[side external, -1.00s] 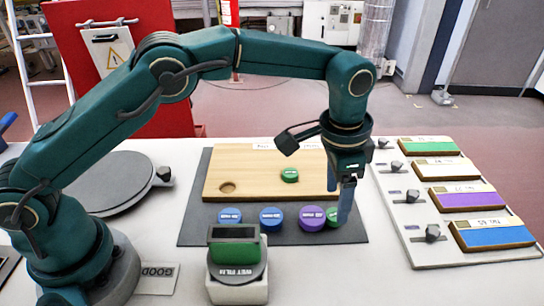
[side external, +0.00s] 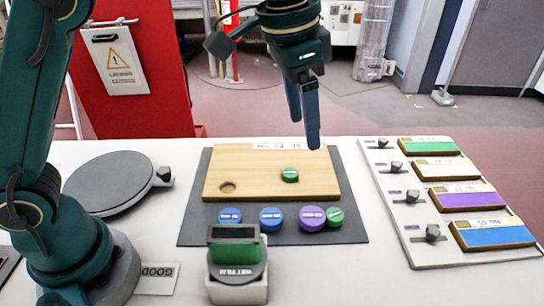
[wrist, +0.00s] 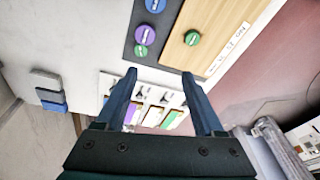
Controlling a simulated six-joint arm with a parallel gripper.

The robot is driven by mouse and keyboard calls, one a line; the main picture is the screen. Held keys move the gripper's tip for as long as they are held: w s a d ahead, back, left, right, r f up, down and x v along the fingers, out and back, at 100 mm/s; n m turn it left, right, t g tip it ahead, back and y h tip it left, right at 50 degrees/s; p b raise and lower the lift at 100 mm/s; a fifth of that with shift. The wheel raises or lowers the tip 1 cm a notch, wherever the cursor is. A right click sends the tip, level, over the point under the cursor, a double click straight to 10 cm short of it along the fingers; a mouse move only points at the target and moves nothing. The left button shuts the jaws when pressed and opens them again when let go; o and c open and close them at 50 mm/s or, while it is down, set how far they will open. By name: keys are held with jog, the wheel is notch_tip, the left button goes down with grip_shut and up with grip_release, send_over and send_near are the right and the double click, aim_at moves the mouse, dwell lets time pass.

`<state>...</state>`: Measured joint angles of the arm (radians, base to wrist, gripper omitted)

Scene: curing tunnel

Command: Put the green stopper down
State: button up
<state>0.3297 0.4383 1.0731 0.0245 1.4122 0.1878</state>
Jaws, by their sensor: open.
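One green stopper (side external: 289,175) sits on the right part of the wooden board (side external: 245,165), right of an empty round hole; it also shows in the wrist view (wrist: 192,38). A second, green stopper (side external: 335,216) sits on the dark mat (side external: 195,225) at the front right, beside a purple one; it also shows in the wrist view (wrist: 140,50). My gripper (side external: 305,134) is raised above the back of the board, apart from both. In the wrist view its fingers (wrist: 159,74) are spread with nothing between them.
A purple stopper (side external: 312,219) and two blue stoppers (side external: 271,219) (side external: 230,216) stand along the mat's front. A block with a green-fronted display (side external: 235,254) stands before them. A panel with coloured bars (side external: 464,200) lies at right, a round grey plate (side external: 107,182) at left.

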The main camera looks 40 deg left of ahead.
jog(key=s+a+r+n+t, duration=0.2)
jog(key=s+a+n, duration=0.1)
jog(key=s+a, duration=0.45)
jog(key=s+a+f+n+t, duration=0.1)
jog(key=s+a+f+n, duration=0.2)
jog(key=s, duration=0.6)
notch_tip(320, 180, down, 3)
jog(key=shift+a+r+y, duration=0.1)
jog(key=shift+a+y, duration=0.05)
jog(key=shift+y, duration=0.15)
